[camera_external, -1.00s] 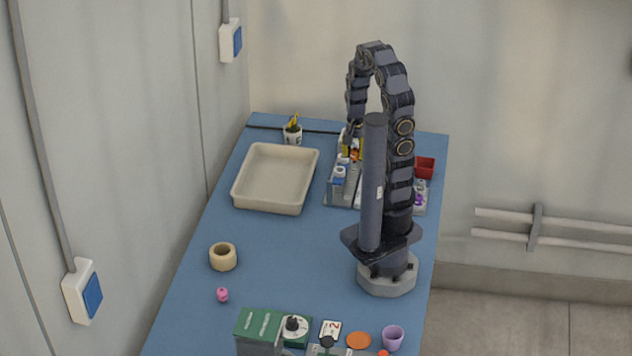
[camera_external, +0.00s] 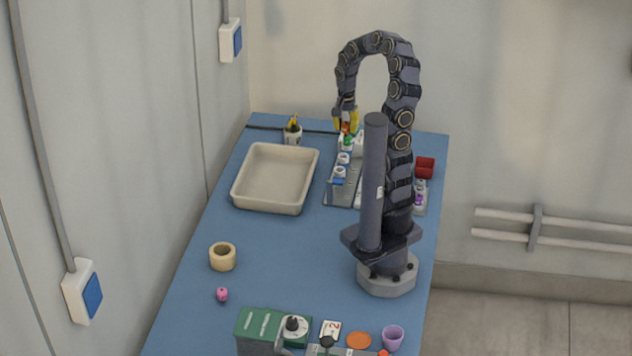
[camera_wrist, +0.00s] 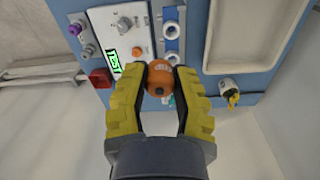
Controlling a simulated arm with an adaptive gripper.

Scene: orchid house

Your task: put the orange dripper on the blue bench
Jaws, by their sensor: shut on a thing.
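The orange dripper (camera_wrist: 160,79) is held between the yellow fingers of my gripper (camera_wrist: 160,92) in the wrist view; its rounded end faces the camera. In the external view my gripper (camera_external: 346,122) hangs above the rack of fittings at the far end of the blue bench (camera_external: 290,245), with a bit of orange showing at its tips. My arm and the fingers hide most of the dripper there. The blue bench top also shows in the wrist view (camera_wrist: 200,88), below the held dripper.
A cream tray (camera_external: 276,178) lies left of the grey rack (camera_external: 340,190). A small pot (camera_external: 293,136) and a red box (camera_external: 425,167) stand at the far end. A tape roll (camera_external: 222,257) and pink piece (camera_external: 222,294) sit nearer. The bench's middle is clear.

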